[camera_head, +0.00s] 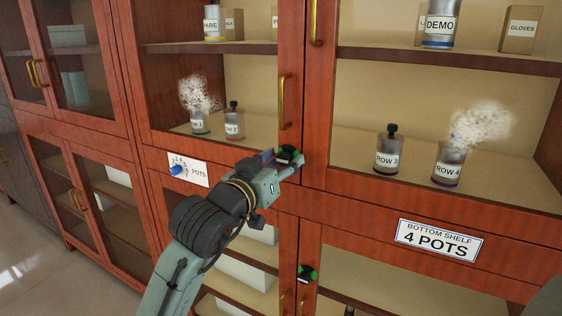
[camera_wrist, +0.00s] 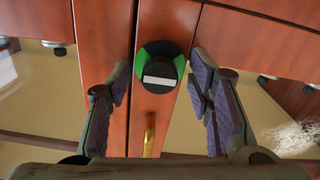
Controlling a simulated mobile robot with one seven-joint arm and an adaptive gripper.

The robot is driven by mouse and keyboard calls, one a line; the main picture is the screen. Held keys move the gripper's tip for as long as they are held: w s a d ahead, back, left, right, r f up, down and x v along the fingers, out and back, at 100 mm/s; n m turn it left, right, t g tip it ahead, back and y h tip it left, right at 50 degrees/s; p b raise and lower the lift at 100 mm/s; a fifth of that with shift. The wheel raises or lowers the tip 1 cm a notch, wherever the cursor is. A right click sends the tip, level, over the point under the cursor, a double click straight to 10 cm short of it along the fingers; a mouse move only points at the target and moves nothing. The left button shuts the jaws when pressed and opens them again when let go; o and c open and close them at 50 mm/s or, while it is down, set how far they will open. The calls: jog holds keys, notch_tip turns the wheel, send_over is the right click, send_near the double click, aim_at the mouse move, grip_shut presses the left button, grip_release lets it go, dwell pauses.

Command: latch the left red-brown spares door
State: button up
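The left red-brown door (camera_head: 215,146) is a glazed wooden frame with a brass handle (camera_head: 284,101) near its right edge. I cannot tell whether it sits fully flush. A round black and green latch knob (camera_head: 288,155) is on the wood below that handle. In the wrist view the knob (camera_wrist: 160,65) shows a white bar lying nearly level across its black face, with green at both sides. My gripper (camera_head: 281,163) is at the knob. Its fingers (camera_wrist: 160,84) are apart, one on each side of the knob, with visible gaps and no contact that I can see.
The right glazed door (camera_head: 316,100) adjoins, with pots on the shelf behind it. A second green and black knob (camera_head: 306,273) is on the lower cabinet. Floor is clear at lower left.

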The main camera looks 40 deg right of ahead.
grip_shut()
dwell(0.4)
jog(key=shift+m+b, duration=0.35)
jog(key=shift+m, duration=0.05)
jog(key=m+b, duration=0.2)
jog(key=shift+f+m, duration=0.1)
jog(key=shift+m, duration=0.3)
jog(key=m+b, duration=0.3)
jog(key=m, duration=0.2)
jog(key=m+b, duration=0.2)
jog(key=m, duration=0.3)
jog(key=shift+m+b, duration=0.6)
jog(key=shift+m, duration=1.4)
jog(key=shift+r, duration=0.2)
